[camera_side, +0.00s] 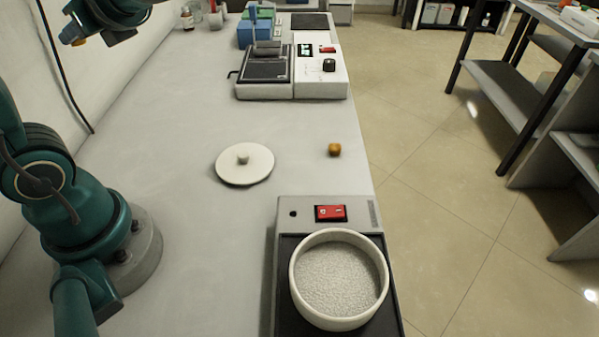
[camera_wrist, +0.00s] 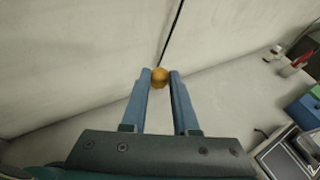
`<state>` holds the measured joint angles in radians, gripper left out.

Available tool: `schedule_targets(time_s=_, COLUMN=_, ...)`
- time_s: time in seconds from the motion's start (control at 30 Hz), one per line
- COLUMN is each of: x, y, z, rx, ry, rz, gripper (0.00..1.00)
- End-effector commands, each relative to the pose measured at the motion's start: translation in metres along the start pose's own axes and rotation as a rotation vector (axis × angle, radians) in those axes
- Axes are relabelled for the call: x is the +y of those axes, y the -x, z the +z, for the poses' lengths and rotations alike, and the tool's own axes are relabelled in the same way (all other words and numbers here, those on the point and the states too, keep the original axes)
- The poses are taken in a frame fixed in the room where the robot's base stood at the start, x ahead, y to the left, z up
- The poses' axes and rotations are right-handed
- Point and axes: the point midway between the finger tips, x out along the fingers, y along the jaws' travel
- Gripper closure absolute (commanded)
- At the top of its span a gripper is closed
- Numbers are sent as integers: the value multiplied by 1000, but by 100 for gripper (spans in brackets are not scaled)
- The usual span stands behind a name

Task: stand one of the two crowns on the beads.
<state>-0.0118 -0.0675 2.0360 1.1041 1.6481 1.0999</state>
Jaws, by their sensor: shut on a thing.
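One small golden crown (camera_side: 335,150) sits on the bench top, between the white bowl and the bench instrument. The other golden crown (camera_wrist: 160,78) is between the fingertips of my gripper (camera_wrist: 160,74), which is shut on it. In the side view my gripper (camera_side: 73,34) is high at the upper left, with the held crown (camera_side: 79,42) partly visible at its tips, well away from the bowl. The pale beads (camera_side: 338,276) fill the round white bowl (camera_side: 296,283) at the bottom right, with no crown on them.
The bowl stands on a dark-topped heater unit with a red switch (camera_side: 331,213). A round white lid with a knob (camera_side: 246,168) lies on the bench. A white instrument (camera_side: 320,82) and blue box (camera_side: 252,35) stand farther back. A wall runs along the left.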

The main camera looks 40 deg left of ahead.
Motion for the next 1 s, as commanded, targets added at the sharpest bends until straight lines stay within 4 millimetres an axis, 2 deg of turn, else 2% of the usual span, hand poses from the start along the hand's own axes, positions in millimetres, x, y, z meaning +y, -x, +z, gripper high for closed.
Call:
schedule_targets(time_s=0.1, x=-7, y=0, z=7, rx=-1, ry=-21, rz=-48, gripper=100)
schedule_targets(time_s=0.57, x=-6, y=-28, z=-61, rx=-3, ry=-29, rz=-38, gripper=100)
schedule_targets(time_s=0.8, x=-6, y=-46, z=-104, rx=-3, ry=-33, rz=-37, gripper=100)
schedule_targets(time_s=1.0, x=-6, y=-58, z=-133, rx=-2, ry=-27, rz=-39, gripper=100)
